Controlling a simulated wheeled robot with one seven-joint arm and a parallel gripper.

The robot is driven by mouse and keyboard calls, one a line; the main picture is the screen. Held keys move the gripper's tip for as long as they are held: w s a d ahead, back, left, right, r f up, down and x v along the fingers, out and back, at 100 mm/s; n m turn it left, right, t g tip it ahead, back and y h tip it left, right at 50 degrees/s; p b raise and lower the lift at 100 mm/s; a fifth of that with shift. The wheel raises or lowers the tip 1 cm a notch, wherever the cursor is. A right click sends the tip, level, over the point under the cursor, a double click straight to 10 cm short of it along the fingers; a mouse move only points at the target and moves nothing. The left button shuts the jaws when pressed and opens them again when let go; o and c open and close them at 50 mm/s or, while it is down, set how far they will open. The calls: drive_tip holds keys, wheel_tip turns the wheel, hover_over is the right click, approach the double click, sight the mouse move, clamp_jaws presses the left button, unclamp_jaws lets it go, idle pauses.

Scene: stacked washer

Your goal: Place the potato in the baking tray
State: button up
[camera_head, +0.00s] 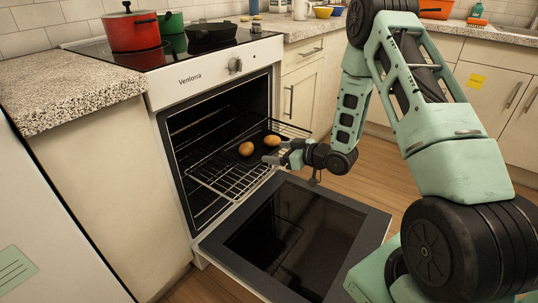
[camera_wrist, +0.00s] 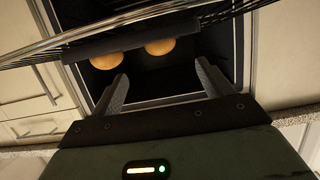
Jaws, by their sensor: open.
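Two brown potatoes, a left one (camera_head: 247,149) and a right one (camera_head: 272,140), rest on a dark baking tray (camera_head: 259,152). The tray sits on the pulled-out wire rack (camera_head: 222,182) of the open oven. My gripper (camera_head: 272,160) is beside the tray's near right edge, with its fingers pointing toward the oven. In the wrist view the two fingers (camera_wrist: 162,88) are spread with nothing between them. The potatoes show beyond the fingertips there, one at left (camera_wrist: 107,61) and one at right (camera_wrist: 160,47), each partly cut off by a dark edge.
The oven door (camera_head: 290,240) hangs open, low below my gripper. A red pot (camera_head: 133,32), a green pot (camera_head: 172,22) and a black pan (camera_head: 211,36) stand on the stovetop. Counters and cabinets flank the oven; wooden floor (camera_head: 375,185) is open to its right.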

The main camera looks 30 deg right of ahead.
drive_tip(key=shift+n+g+h, duration=0.3)
drive_tip(key=shift+g+h, duration=0.1)
drive_tip(key=shift+g, duration=0.4)
drive_tip(key=a, duration=0.1)
drive_tip(key=a+r, duration=0.1)
drive_tip(key=a, duration=0.1)
drive_tip(key=w+a+r, duration=0.1)
drive_tip(key=a, duration=0.1)
drive_tip(key=shift+r, duration=0.25)
drive_tip(key=s+a+r+g+h, duration=0.1)
drive_tip(key=s+a+r+g, duration=0.25)
drive_tip(key=a, duration=0.35)
drive_tip(key=s+a+r+g+h, duration=0.1)
drive_tip(key=s+a+r+g, duration=0.15)
drive_tip(key=s+a, duration=0.35)
drive_tip(key=s+a+r+g, duration=0.2)
drive_tip(key=s+a, duration=0.1)
drive_tip(key=s, duration=0.5)
drive_tip(key=s+a+r+n+g+h, duration=0.1)
drive_tip(key=s+a+r+g, duration=0.1)
drive_tip(key=s, duration=0.7)
drive_tip(key=s+a+r+n+g+h, duration=0.1)
drive_tip(key=s+a+r, duration=0.1)
drive_tip(key=s, duration=0.7)
drive_tip(key=shift+a+r+g, duration=0.35)
drive_tip(key=shift+a+g, duration=0.05)
drive_tip(key=shift+a, duration=0.5)
